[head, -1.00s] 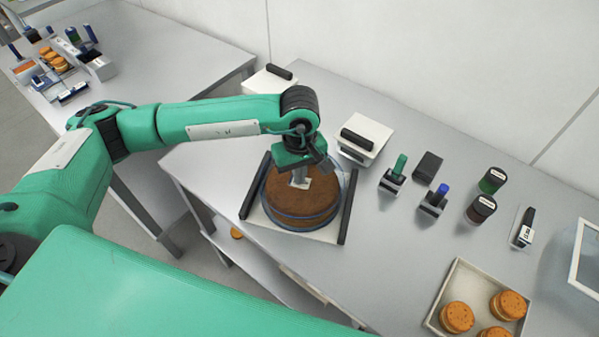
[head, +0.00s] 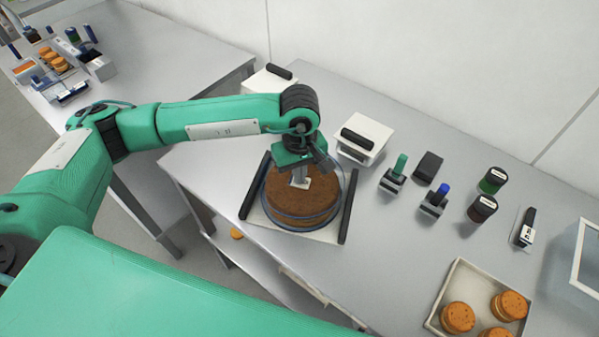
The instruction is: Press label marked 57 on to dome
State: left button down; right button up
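A clear dome (head: 322,213) covers a round brown cake (head: 290,205) on a white board (head: 325,236) with dark bars at its sides. My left gripper (head: 300,180) points down at the top of the dome. A small white label (head: 304,184) shows at its fingertips, against or just above the dome; I cannot tell which. Any number on the label is too small to read. The fingers look close together, but whether they are shut on the label is unclear. My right gripper is not in view.
White boxes with dark handles (head: 365,138) stand behind the cake. Stamps with green (head: 400,163) and blue (head: 441,193) handles, dark jars (head: 481,208) and a small labelled device (head: 525,228) are to the right. A tray (head: 445,283) holds filled rounds at front right.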

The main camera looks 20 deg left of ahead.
pick_arm(q)
jog(key=shift+f+b, duration=0.1)
jog(key=shift+b, duration=0.25)
dwell(0.9)
dwell(0.4)
notch_tip(320, 180, up, 8)
jog(key=p, duration=0.2)
dwell(0.8)
dwell(0.5)
